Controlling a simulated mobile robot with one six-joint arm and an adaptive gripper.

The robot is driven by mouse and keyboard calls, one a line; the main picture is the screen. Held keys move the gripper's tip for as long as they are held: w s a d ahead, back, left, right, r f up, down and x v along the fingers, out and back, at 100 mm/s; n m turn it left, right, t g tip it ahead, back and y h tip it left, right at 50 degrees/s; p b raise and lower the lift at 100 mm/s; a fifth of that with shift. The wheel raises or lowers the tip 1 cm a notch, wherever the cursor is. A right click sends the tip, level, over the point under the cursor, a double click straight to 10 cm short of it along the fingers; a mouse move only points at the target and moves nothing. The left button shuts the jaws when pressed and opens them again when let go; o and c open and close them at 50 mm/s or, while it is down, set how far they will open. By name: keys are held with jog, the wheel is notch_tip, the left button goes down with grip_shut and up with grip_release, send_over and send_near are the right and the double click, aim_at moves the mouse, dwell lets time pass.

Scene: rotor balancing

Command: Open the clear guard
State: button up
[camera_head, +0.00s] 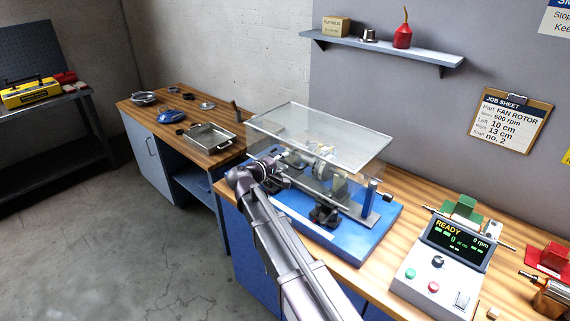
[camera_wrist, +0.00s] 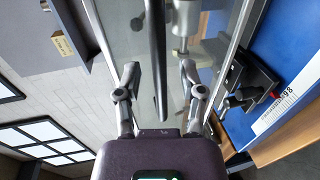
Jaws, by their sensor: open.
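The clear guard (camera_head: 335,128) is a see-through box with thin pale edges. It sits over the blue balancing machine (camera_head: 375,232) on the wooden bench and looks lowered. A rotor on a shaft (camera_head: 325,172) shows through it. My gripper (camera_head: 281,171) is at the guard's front left side. In the wrist view my gripper (camera_wrist: 160,72) is open, with a dark bar (camera_wrist: 157,60), seemingly the guard's handle, between its fingers. Part of the guard's clear panel (camera_wrist: 120,32) shows behind the bar. I cannot tell whether either finger touches the bar.
A control box (camera_head: 441,262) reading READY and 0 rpm stands on the bench at right. Red and green fixtures are beyond it. A metal tray (camera_head: 207,137) lies on the left bench. A shelf (camera_head: 390,47) hangs on the wall behind the guard. The left floor is clear.

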jog(key=shift+w+d, duration=0.15)
jog(key=shift+w, duration=0.05)
grip_shut()
jog(key=shift+d, duration=0.1)
